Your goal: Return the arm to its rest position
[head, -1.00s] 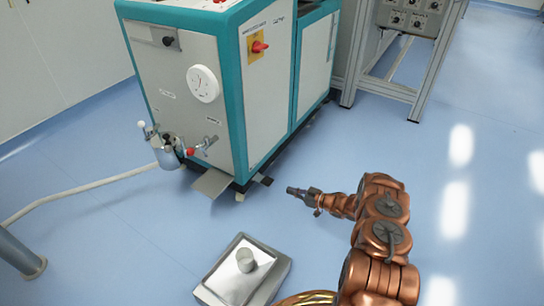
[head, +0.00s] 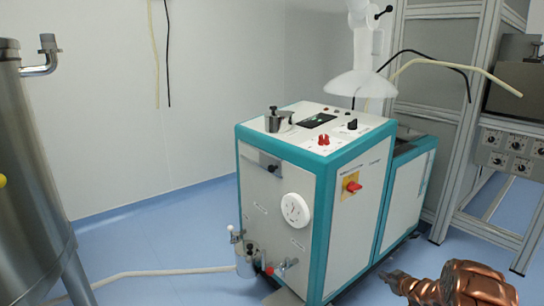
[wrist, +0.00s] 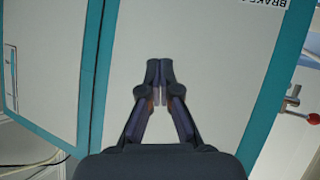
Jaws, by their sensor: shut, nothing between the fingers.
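My copper-coloured arm (head: 460,284) shows at the lower right of the head view, folded low in front of the machine. My gripper (head: 392,277) is at its left end, near the machine's lower right side and apart from it as far as I can tell. In the wrist view my gripper (wrist: 160,70) is shut and empty, its fingertips together. It faces the pale side panel (wrist: 205,45) of the machine, framed in teal.
The teal and white machine (head: 300,200) stands in the middle. A steel tank (head: 30,190) is at the left, with a pale hose (head: 160,272) on the floor. A metal frame with a knob panel (head: 505,150) stands at the right. Blue floor (head: 150,240) is open at the left.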

